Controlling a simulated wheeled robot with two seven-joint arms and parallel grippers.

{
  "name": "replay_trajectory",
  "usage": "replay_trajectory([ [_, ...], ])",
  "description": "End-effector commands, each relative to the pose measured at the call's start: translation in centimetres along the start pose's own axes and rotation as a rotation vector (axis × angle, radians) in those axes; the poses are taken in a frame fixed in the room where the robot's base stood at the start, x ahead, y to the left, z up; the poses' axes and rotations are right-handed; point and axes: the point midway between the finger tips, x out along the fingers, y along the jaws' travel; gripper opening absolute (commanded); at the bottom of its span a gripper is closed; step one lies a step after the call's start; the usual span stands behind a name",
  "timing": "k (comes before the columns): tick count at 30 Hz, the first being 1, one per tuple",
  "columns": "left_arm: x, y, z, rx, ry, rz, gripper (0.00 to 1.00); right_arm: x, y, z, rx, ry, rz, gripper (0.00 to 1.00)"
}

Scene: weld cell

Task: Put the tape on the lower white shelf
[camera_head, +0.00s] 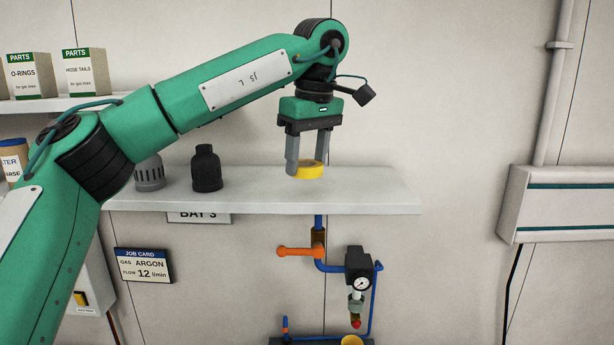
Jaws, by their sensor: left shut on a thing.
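The yellow roll of tape (311,171) is between the fingers of my left gripper (306,167), which is shut on it. The fingers point down, and the tape is at or just above the top of the lower white shelf (375,192). I cannot tell whether it touches the shelf. The shelf runs across the middle of the view, and its bare right part lies to the right of the tape. My right gripper is not in view.
On the shelf, left of the tape, stand a black ribbed part (206,170) and a grey slotted part (150,174). Below are a pressure gauge (361,284) and blue pipe. A wall duct (570,205) is at right.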

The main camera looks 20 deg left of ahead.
Motion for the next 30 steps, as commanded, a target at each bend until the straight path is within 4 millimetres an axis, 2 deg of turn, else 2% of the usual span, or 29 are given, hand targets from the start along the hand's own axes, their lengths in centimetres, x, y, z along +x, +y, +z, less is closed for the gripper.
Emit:
replay_trajectory([
  [12,3.7,0.0,0.6,0.001,0.000,0.000,0.32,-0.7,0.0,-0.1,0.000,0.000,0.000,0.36],
  [24,4.2,0.0,0.6,-0.001,0.000,0.000,0.32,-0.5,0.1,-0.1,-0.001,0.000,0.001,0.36],
  [25,4.2,0.0,0.6,-0.001,0.000,0.001,0.56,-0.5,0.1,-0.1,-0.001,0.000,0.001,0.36],
  [28,4.2,0.0,0.6,-0.001,0.000,0.001,0.75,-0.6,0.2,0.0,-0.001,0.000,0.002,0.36],
  [30,4.2,0.0,0.6,-0.001,0.000,0.001,0.76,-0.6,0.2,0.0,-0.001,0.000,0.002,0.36],
])
